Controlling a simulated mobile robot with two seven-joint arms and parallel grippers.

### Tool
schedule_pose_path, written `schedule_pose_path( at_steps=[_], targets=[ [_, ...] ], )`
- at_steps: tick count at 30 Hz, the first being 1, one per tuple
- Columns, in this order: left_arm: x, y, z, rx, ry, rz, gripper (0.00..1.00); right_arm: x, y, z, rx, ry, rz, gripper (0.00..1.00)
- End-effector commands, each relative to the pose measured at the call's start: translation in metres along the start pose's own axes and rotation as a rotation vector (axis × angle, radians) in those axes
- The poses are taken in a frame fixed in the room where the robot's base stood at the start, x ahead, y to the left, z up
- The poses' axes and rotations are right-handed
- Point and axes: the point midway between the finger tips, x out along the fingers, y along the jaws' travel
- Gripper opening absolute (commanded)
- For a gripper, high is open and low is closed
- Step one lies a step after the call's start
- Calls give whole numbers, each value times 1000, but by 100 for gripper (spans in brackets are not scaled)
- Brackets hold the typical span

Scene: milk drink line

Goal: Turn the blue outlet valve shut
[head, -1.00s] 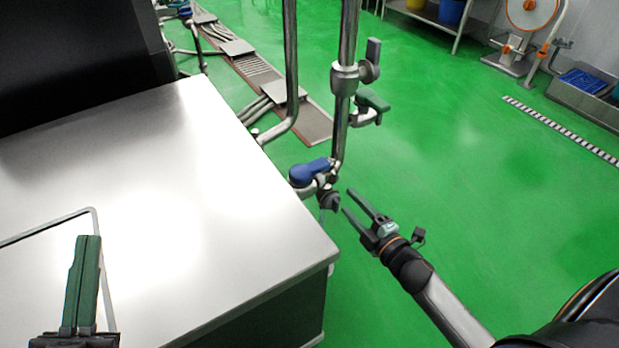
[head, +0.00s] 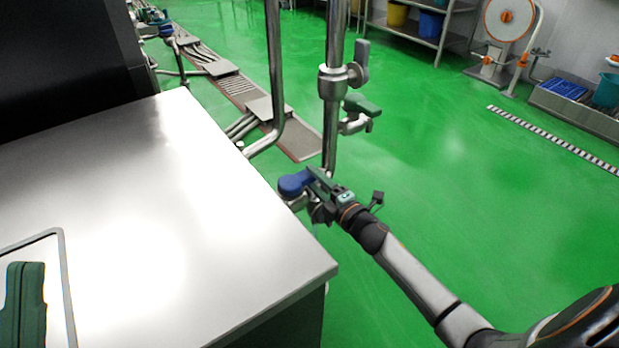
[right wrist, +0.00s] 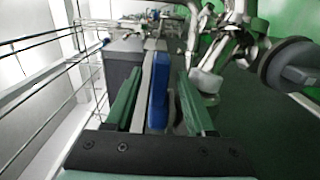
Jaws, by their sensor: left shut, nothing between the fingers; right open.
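The blue outlet valve handle (head: 295,183) sits low on the steel pipe beside the table's right edge. In the right wrist view the blue handle (right wrist: 158,100) lies lengthwise between the two fingers of my right gripper (right wrist: 160,103), with a gap on the right side. In the head view my right gripper (head: 322,183) is at the handle from the right, open, and hides part of it.
A steel table (head: 190,200) fills the left. Vertical pipes (head: 334,110) rise behind the blue valve, with a green-handled valve (head: 362,105) above it. A floor drain (head: 240,90) runs behind. Shelves (head: 415,25) and a hose reel (head: 508,20) stand at the back. Green floor is clear at right.

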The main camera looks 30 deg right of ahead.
Motion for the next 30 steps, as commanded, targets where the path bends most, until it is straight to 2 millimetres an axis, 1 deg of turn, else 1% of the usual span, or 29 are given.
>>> schedule_pose_path(
  at_steps=[1, 6, 10, 17, 20, 30],
  targets=[
    [-2, 1, 2, -3, -1, 0, 0, 7, -1, 0, -1, -1, 2, 55],
    [-4, 3, 4, -9, -2, 4, 0, 20, -1, 0, 0, -1, 0, 55],
    [-4, 4, 4, -9, 1, 7, 0, 24, 0, 0, 0, -1, -1, 55],
    [-3, 3, 3, -8, 5, 7, 0, 24, 0, 0, 1, -1, -1, 55],
    [-3, 3, 3, -8, 5, 7, 0, 24, 0, 0, 1, -1, -1, 45],
    [-3, 4, 3, -9, 5, 7, 0, 24, 0, 0, 1, -1, -1, 7]
  ],
)
